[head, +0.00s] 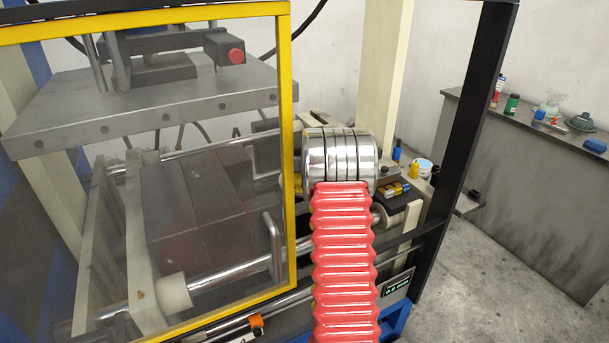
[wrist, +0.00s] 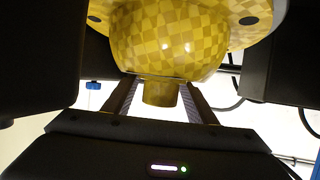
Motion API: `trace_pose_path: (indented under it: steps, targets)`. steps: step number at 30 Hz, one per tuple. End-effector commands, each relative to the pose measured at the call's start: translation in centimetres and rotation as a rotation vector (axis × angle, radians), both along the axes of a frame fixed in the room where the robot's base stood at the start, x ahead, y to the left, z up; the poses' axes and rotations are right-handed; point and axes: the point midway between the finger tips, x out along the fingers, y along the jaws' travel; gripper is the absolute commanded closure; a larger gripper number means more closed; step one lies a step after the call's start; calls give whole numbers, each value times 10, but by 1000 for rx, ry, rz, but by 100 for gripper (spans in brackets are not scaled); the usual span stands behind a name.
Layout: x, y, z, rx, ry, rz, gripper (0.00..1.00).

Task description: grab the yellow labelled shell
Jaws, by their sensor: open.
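In the wrist view a rounded yellow checkered body (wrist: 165,45) with a wide flange fills the upper middle. It looks like the yellow shell, though I cannot read a label. A short, darker yellow neck (wrist: 160,95) extends from it toward my gripper (wrist: 160,88). My gripper is open, with one dark finger on each side of the neck and a visible gap on both sides. In the head view, my red-sleeved arm hides the gripper, and I cannot make out the shell there.
A press with a thick grey platen (head: 150,105) stands at left behind a yellow-framed clear guard (head: 291,150). A black post (head: 470,100) stands right of my arm. A grey bench (head: 530,150) with small bottles is farther right. Bare floor (head: 500,270) lies at lower right.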

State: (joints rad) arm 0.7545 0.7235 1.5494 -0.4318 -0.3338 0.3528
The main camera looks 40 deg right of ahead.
Motion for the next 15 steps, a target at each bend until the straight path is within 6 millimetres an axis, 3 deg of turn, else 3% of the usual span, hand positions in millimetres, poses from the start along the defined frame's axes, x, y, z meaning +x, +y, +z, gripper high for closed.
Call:
trace_pose_path:
  steps: [9, 15]
  targets:
    - [-1, 0, 0, 0, 0, -1, 48]
    - [-1, 0, 0, 0, 0, -1, 62]
